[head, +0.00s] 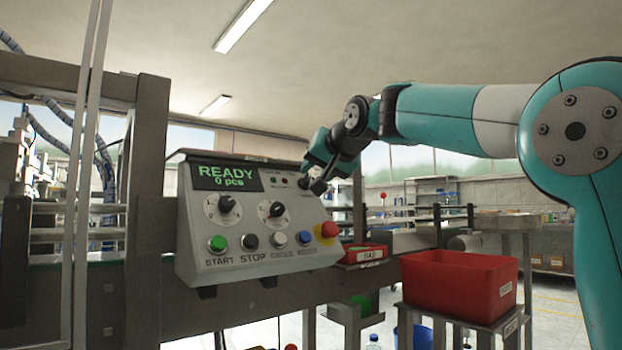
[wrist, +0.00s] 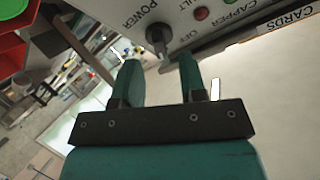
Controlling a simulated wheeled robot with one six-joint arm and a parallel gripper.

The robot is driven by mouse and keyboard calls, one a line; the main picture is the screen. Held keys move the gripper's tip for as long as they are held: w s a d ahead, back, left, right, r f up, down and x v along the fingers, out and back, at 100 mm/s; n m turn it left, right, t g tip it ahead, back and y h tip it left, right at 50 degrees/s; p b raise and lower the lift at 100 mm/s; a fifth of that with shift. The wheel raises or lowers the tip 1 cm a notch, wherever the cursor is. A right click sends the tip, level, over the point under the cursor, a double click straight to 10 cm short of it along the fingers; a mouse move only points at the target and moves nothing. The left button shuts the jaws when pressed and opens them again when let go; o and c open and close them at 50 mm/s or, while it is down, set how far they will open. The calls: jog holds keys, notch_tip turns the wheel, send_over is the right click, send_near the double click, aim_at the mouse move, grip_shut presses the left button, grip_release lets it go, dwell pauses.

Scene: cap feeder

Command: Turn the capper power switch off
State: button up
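The knob is just beyond the fingertips, roughly in line with the gap, and appears untouched. The panel display (head: 228,178) reads READY, 0 pcs.
Two selector dials (head: 225,205), a row of START, STOP and other buttons, and a red mushroom button (head: 327,230) are on the panel below my gripper. A small red bin (head: 363,254) and a larger red bin (head: 460,287) stand to the right.

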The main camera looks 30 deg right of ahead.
jog(key=shift+x, duration=1.45)
jog(key=c, duration=0.6)
jog(key=shift+n, duration=0.4)
jog(key=n+y, duration=0.1)
jog(key=n, duration=0.2)
jog(key=n+y+p, duration=0.1)
jog(key=n, duration=0.2)
jog(key=shift+r, duration=0.1)
jog(key=n+y+p, duration=0.1)
jog(key=n, duration=0.2)
jog(key=n+y+p, duration=0.1)
jog(key=n, duration=0.2)
jog(key=shift+a+n, duration=0.15)
jog(key=shift+n, duration=0.25)
jog(key=shift+n+g, duration=0.3)
